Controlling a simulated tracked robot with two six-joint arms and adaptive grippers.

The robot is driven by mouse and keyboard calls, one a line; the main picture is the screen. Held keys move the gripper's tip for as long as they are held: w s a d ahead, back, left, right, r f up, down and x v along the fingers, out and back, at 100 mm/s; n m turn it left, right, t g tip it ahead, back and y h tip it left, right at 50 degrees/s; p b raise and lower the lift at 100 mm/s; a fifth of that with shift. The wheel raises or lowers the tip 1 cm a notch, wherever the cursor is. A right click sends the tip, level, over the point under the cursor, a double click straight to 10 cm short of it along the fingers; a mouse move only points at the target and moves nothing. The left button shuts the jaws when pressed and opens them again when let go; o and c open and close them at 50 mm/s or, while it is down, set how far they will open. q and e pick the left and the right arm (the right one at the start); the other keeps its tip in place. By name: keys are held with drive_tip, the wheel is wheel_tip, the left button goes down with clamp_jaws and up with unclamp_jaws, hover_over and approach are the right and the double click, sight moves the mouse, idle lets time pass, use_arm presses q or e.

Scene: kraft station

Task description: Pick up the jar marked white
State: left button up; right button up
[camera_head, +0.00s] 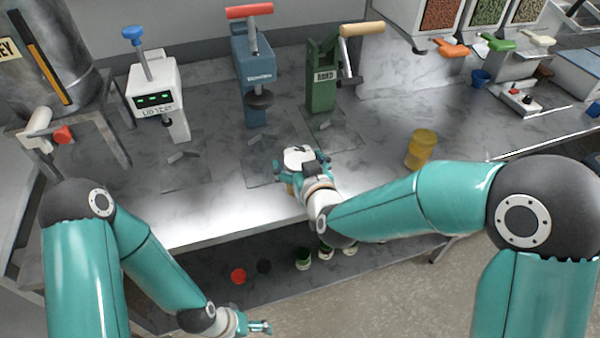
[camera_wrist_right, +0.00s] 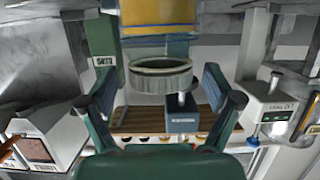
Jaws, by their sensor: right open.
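My right gripper (camera_head: 293,165) is over the front part of the counter. In the right wrist view its open fingers (camera_wrist_right: 160,88) lie on either side of an amber jar (camera_wrist_right: 160,22) with a pale grey-green top, with gaps on both sides. The picture there is upside down. In the head view the gripper hides most of this jar; a bit of amber shows below it. I cannot read a white mark on it. Another amber jar (camera_head: 421,148) stands on the counter to the right. My left gripper (camera_head: 258,327) hangs low in front, away from the jars; its opening is unclear.
White (camera_head: 157,90), blue (camera_head: 252,80) and green (camera_head: 322,85) presses stand behind on the counter. Several small jars, one with a red top (camera_head: 238,275), are on the lower shelf. Hoppers (camera_head: 440,14) stand at back right. Counter space between the gripper and right-hand jar looks clear.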

drive_tip(key=shift+w+a+f, duration=0.1)
drive_tip(key=shift+w+f, duration=0.1)
drive_tip(key=shift+w, duration=0.2)
drive_tip(key=shift+r, duration=0.1)
clamp_jaws()
